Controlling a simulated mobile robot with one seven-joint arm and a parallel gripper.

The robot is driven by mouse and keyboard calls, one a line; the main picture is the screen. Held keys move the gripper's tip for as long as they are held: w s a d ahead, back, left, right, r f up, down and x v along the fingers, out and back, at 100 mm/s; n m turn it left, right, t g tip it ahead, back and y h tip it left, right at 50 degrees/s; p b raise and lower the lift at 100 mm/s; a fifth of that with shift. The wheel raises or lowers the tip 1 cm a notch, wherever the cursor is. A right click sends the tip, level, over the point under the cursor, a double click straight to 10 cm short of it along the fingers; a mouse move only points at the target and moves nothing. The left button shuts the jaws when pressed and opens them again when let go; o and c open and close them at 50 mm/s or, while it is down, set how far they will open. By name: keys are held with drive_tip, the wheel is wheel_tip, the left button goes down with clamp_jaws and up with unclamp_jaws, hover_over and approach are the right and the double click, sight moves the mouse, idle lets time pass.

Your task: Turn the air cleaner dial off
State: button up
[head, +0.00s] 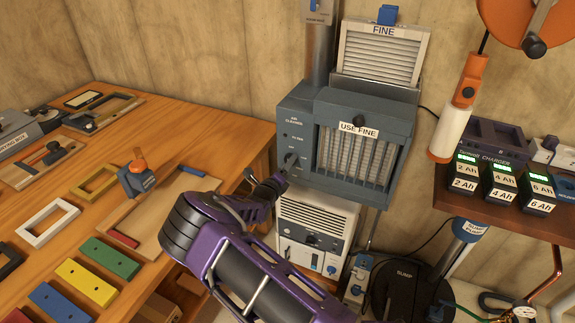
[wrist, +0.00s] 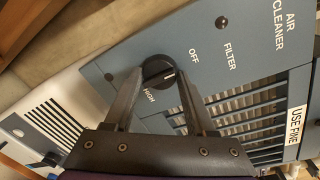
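The air cleaner (head: 350,145) is a blue-grey box on the wall with a slatted front and a "USE FINE" label. Its dial (wrist: 158,72) is round and dark with a white mark, between the printed words OFF and HIGH. In the wrist view the white mark points right, between the two words. My gripper (wrist: 159,80) is at the dial, with one finger on each side of it. The fingers are apart; I cannot tell whether they touch the dial. In the head view the dial (head: 291,160) is small, just beyond my gripper (head: 280,180).
A wooden workbench (head: 225,125) with frames and coloured blocks is at the left. A white unit (head: 315,225) sits below the air cleaner. A filter marked FINE (head: 383,52) stands above it. A charger shelf (head: 480,205) and an orange reel (head: 520,15) are at the right.

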drive_tip(key=o, duration=0.4)
drive_tip(key=shift+o, duration=0.2)
drive_tip(key=p+v, duration=0.1)
drive_tip(key=v, duration=1.6)
drive_tip(key=shift+s+p, duration=0.2)
drive_tip(key=shift+p, duration=0.15)
drive_tip(key=shift+a, duration=0.1)
